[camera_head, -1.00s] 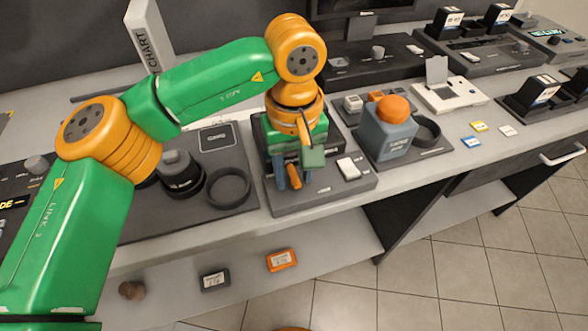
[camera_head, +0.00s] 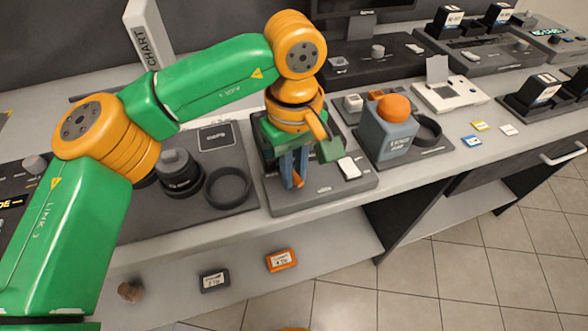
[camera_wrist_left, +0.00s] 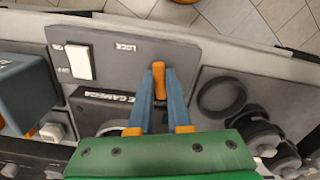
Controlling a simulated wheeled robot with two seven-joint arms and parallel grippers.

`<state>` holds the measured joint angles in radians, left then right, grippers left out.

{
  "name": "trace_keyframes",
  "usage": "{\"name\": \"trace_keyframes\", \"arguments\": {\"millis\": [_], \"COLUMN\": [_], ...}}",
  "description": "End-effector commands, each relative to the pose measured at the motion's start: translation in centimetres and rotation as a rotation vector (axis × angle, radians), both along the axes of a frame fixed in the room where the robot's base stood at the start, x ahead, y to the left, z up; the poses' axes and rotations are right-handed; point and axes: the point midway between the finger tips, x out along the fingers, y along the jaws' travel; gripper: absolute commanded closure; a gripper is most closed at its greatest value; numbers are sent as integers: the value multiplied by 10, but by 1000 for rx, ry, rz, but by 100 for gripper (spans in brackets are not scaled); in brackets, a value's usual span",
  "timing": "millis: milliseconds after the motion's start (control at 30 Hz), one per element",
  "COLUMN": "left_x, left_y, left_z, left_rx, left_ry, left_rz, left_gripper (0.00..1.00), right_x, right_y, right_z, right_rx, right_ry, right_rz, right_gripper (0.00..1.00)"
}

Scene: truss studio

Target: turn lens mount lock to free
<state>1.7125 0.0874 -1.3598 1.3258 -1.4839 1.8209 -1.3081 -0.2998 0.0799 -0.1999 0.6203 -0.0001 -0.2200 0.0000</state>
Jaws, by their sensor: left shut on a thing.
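The lens mount lock is an orange lever (camera_head: 298,181) on the dark camera panel (camera_head: 330,194), in the middle of the head view. It also shows in the left wrist view (camera_wrist_left: 159,78), below the printed word LOCK. My left gripper (camera_head: 293,172) reaches down over the panel. Its two blue fingers are shut on the lever, one on each side, as the left wrist view (camera_wrist_left: 160,88) shows. The lever's pivot and the lens mount are mostly hidden behind the gripper. My right gripper is not in view.
A white switch (camera_head: 348,168) is on the same panel, right of the gripper. A grey block with an orange knob (camera_head: 393,108) stands to the right. A black ring (camera_head: 228,187) and a lens (camera_head: 179,173) lie to the left. Two small boxes (camera_head: 281,260) (camera_head: 214,280) are on the lower shelf.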

Motion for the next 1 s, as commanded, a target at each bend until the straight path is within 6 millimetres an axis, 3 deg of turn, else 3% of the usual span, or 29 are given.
{"name": "trace_keyframes", "arguments": {"millis": [1000], "left_x": [1], "left_y": [0], "left_z": [0], "left_rx": [-2], "left_ry": [-3], "left_rz": [955], "left_gripper": [100], "right_x": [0], "right_y": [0], "right_z": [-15], "right_rx": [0], "right_ry": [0], "right_rz": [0], "right_gripper": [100]}}
